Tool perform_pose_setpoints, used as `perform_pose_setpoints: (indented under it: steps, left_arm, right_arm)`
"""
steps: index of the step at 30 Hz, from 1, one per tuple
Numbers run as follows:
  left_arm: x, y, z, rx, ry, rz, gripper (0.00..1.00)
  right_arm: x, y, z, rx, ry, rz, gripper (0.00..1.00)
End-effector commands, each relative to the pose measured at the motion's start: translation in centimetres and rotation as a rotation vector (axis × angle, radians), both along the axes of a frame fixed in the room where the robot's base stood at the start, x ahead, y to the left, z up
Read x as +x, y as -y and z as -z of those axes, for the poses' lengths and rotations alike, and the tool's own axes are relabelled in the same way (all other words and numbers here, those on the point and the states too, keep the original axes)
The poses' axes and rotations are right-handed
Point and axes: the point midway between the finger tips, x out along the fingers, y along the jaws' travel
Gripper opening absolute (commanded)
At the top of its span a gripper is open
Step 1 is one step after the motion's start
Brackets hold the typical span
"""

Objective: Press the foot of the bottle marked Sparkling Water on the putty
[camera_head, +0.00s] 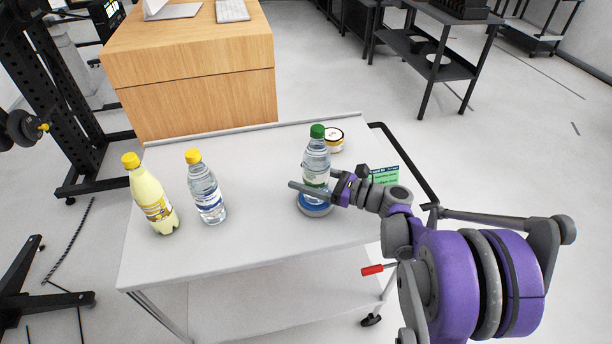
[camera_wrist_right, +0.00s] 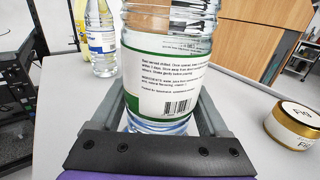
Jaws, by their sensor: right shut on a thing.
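A clear bottle with a green cap (camera_head: 317,148) and a green-edged white label stands upright at the right of the table. The name on its label cannot be read; the right wrist view shows small print and a barcode on the bottle (camera_wrist_right: 165,75). My right gripper (camera_head: 318,190) is shut on it, one finger on each side of the lower body. Under the bottle is a round grey base with blue on top (camera_head: 314,208), which may be the putty. The bottle's foot is at the blue; whether it touches cannot be told. My left gripper is not in view.
A yellow-capped water bottle (camera_head: 206,190) and a pale yellow bottle (camera_head: 152,195) stand at the left of the white table (camera_head: 260,240). A green card (camera_head: 385,175) lies at the right edge.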

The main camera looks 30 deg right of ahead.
Motion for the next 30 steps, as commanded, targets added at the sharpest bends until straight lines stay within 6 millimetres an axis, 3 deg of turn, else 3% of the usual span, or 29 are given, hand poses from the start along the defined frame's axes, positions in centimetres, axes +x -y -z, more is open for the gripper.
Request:
perform_pose_setpoints:
  steps: [30]
  left_arm:
    - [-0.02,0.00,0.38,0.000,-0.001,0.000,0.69]
  right_arm:
    - [-0.06,-0.08,0.55,-0.003,-0.003,-0.002,0.00]
